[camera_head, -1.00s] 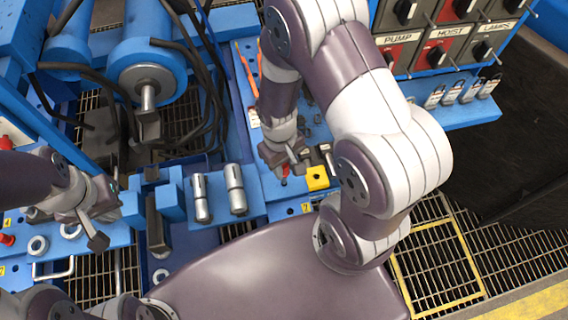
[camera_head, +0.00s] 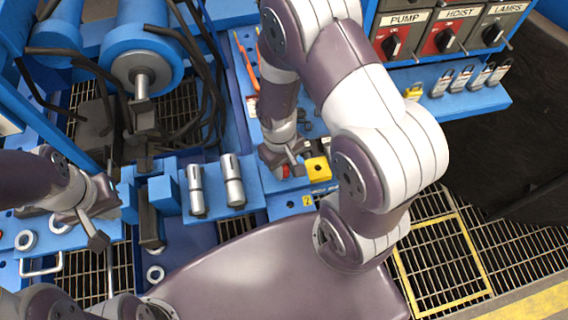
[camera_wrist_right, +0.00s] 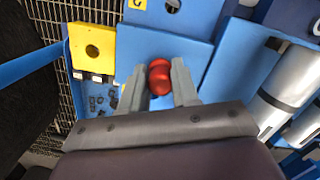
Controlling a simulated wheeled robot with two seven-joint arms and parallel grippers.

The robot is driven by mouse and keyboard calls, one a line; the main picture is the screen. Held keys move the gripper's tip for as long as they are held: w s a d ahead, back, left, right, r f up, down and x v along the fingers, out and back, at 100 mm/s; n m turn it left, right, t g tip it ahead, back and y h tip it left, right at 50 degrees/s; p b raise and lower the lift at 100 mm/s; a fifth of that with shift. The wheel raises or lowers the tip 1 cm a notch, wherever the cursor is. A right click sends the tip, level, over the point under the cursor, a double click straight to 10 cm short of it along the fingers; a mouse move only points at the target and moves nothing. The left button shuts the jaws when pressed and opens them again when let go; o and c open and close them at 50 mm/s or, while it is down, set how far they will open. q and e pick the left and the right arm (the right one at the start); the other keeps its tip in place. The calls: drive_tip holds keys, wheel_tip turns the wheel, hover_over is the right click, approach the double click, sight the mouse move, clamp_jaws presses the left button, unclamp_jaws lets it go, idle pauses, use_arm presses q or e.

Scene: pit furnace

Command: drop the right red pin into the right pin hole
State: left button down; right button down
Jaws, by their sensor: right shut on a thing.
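The right red pin (camera_wrist_right: 158,77) sits between the fingers of my right gripper (camera_wrist_right: 160,86) in the right wrist view, its round red head showing. In the head view, my right gripper (camera_head: 287,166) is shut on it, and only a little red (camera_head: 284,171) shows. The gripper is over the blue plate (camera_head: 290,204), just left of a yellow block with a hole. A dark round hole (camera_wrist_right: 172,4) shows in the plate at the top edge of the wrist view. The pin's lower end is hidden. My left gripper (camera_head: 112,213) is open and empty at the left.
The yellow block (camera_head: 317,168) stands close beside my right gripper. The switch panel (camera_head: 445,35) and padlocks (camera_head: 463,78) are at the upper right.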

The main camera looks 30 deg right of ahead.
drive_tip(key=c, duration=0.8)
unclamp_jaws()
drive_tip(key=shift+o, duration=0.2)
wheel_tip(320, 180, up, 13)
drive_tip(key=w+p, duration=0.1)
drive_tip(key=p, duration=0.3)
drive_tip(key=shift+w+a+f, duration=0.15)
drive_tip(key=shift+w+f, duration=0.05)
drive_tip(key=shift+w, duration=0.05)
